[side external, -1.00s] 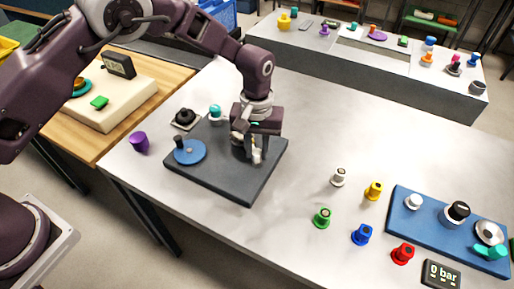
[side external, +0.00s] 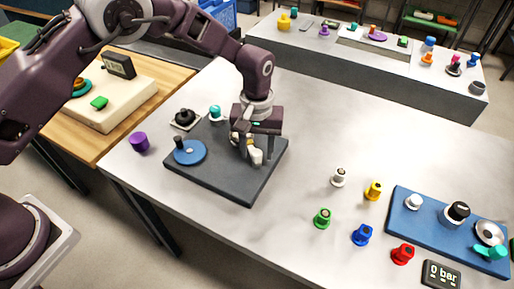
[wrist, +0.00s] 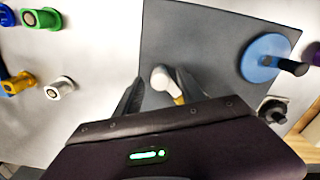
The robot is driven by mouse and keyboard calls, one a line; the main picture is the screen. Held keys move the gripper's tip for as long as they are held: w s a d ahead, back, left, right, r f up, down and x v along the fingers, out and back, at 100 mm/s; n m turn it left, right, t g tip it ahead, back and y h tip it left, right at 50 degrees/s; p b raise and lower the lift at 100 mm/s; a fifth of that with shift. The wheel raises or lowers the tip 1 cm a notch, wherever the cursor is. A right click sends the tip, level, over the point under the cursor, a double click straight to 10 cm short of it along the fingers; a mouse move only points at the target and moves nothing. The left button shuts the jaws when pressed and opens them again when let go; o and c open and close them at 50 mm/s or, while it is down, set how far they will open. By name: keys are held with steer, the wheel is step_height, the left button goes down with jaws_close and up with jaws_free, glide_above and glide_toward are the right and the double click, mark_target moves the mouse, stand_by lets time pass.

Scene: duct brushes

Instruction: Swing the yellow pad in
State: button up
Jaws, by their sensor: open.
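My gripper (side external: 250,150) is low over the right part of the dark grey board (side external: 215,185), fingers pointing down. In the wrist view its two dark fingers (wrist: 160,88) are apart. Between them is a pale, rounded-ended piece (wrist: 161,77) with a yellow part (wrist: 179,100) beside it, partly hidden by my gripper. The pale piece also shows below my gripper in the side view (side external: 257,157). I cannot tell whether a finger touches it. No whole yellow pad is visible; the yellow part may belong to it.
A blue disc with a dark peg (side external: 190,152) is on the board's left part. A black knob (side external: 184,117) and a teal knob (side external: 215,112) stand behind it. Several coloured knobs and a blue panel (side external: 430,222) are at right.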

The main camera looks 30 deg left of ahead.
mark_target(257, 152)
step_height(257, 152, up, 7)
steer(key=shift+r, duration=0.1)
stand_by(0.5)
steer(key=s+a+r+m+t, duration=0.1)
steer(key=s+a+r, duration=0.3)
steer(key=r, duration=0.3)
steer(key=s+a+r+t+h, duration=0.1)
steer(key=s+a+r, duration=0.3)
steer(key=r, duration=0.2)
steer(key=s+a+r+m+t, duration=0.1)
steer(key=s+a+r, duration=0.3)
steer(key=r, duration=0.3)
steer(key=s+a+m+t+y, duration=0.1)
steer(key=s+a, duration=0.5)
steer(key=s, duration=1.1)
steer(key=shift+s+a+f+m+t, duration=0.2)
steer(key=shift+f+m+t, duration=0.15)
steer(key=shift+m+t, duration=0.35)
